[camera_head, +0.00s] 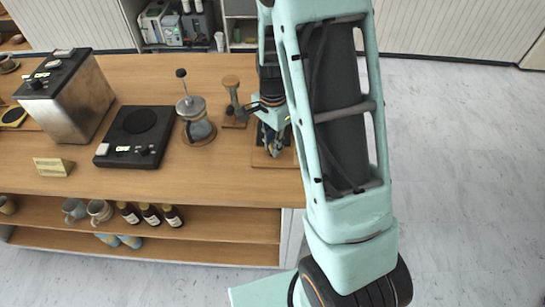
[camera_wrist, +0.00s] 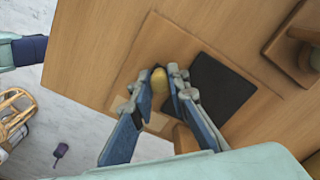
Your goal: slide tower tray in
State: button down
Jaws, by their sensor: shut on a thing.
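My gripper (camera_wrist: 170,84) is shut on a small rounded yellowish knob (camera_wrist: 158,80) in the wrist view. The knob sits over a wooden board (camera_wrist: 152,38), which looks like the tower tray's place on the counter. A dark square panel (camera_wrist: 223,88) lies on the board, right of the fingers. A light wooden block (camera_wrist: 122,104) shows beside the left finger. In the head view my gripper (camera_head: 274,147) points down at the same board (camera_head: 262,160) near the counter's right end. My arm hides much of the board there, and how the tray joins the knob cannot be told.
On the wooden counter (camera_head: 215,178) left of my gripper stand a press pot (camera_head: 196,118), a tamper on a stand (camera_head: 233,106), a black scale (camera_head: 137,133) and a metal machine (camera_head: 70,95). Floor (camera_head: 455,170) right of the counter is clear.

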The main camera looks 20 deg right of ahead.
jog(key=shift+w+d, duration=0.15)
jog(key=shift+w, duration=0.5)
jog(key=c, duration=1.8)
grip_release()
jog(key=shift+c, duration=0.2)
jog(key=shift+r, duration=0.1)
notch_tip(320, 180, up, 12)
jog(key=shift+c, duration=0.3)
